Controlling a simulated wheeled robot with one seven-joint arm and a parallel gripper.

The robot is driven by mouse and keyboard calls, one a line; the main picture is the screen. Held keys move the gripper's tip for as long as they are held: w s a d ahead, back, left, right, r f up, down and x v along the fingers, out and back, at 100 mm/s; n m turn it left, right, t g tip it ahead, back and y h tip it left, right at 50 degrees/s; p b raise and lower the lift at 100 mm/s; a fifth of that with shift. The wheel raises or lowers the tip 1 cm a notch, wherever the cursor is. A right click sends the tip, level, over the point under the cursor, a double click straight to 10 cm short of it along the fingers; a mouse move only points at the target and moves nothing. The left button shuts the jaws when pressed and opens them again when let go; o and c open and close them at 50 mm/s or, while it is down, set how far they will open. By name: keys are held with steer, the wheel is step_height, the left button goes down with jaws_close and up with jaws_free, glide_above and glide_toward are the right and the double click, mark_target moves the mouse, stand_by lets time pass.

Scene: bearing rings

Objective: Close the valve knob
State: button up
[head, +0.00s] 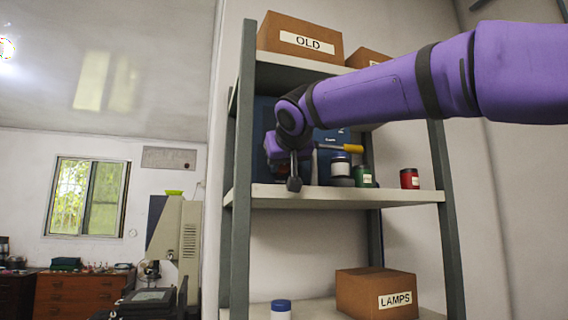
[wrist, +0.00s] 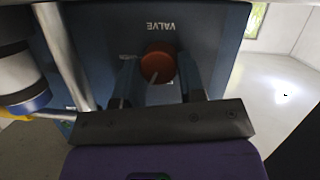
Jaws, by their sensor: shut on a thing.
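The valve knob (wrist: 158,64) is a round orange-red knob with a pale line on its face. It sits on a dark blue panel (wrist: 215,45) marked VALVE, whose lettering is upside down in the wrist view. My gripper (wrist: 158,78) has one finger on each side of the knob and is shut on it. In the head view my gripper (head: 283,165) is at the left part of the middle shelf, in front of the blue panel (head: 261,118). My arm and gripper hide most of the panel and the knob there.
The shelf upright (head: 241,180) is close on the left.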

steer(key=n+h, duration=0.1)
steer(key=n, duration=0.2)
steer(key=shift+a+f+t+h, duration=0.15)
steer(key=shift+t+h, duration=0.25)
steer(key=shift+n, duration=0.3)
steer(key=o, duration=0.9)
steer(key=shift+s, duration=0.15)
steer(key=v, duration=1)
steer(key=shift+s, duration=0.3)
